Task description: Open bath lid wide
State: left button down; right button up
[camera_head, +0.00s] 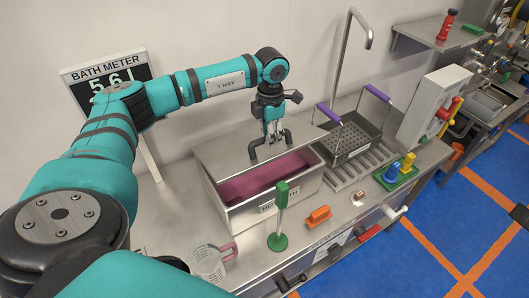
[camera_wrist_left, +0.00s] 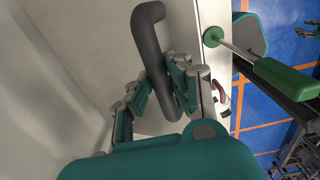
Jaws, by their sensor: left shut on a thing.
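The bath (camera_head: 262,211) is a steel box holding pink liquid, standing on the steel counter. Its steel lid (camera_head: 222,151) is tilted up toward the back, so the front part of the liquid shows. A dark bar handle (camera_head: 253,151) stands on the lid. My left gripper (camera_head: 273,138) is shut on this handle from above. In the left wrist view, the handle (camera_wrist_left: 150,45) runs between the fingers of the left gripper (camera_wrist_left: 160,90).
A green-topped post (camera_head: 281,205) stands in front of the bath. An orange block (camera_head: 318,216) and a clear jug (camera_head: 207,262) are near the front edge. A perforated basket (camera_head: 350,138) with purple handles stands right of the bath. A bath meter sign (camera_head: 104,74) is behind left.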

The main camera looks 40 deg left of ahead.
pick_arm(q)
jog(key=shift+w+a+r, duration=0.2)
jog(key=shift+a+r, duration=0.25)
jog(key=shift+r, duration=0.3)
jog(key=shift+w+a+r+p, duration=0.25)
jog(key=shift+a+r+p, duration=0.1)
jog(key=shift+a+r, duration=0.3)
jog(key=shift+w+a+r+p, duration=0.3)
jog(key=shift+a+r, duration=0.2)
jog(key=shift+r, duration=0.2)
jog(key=shift+w+a+r+p, duration=0.2)
jog(key=shift+a+r+p, duration=0.15)
jog(key=shift+a+r, duration=0.3)
jog(key=shift+d, duration=0.1)
jog(key=a+r, duration=0.1)
jog(key=w+a+r+p, duration=0.1)
jog(key=a+r, duration=0.1)
jog(key=a, duration=0.1)
jog(key=shift+w+a, duration=0.1)
jog(key=shift+w, duration=0.25)
jog(key=shift+r, duration=0.1)
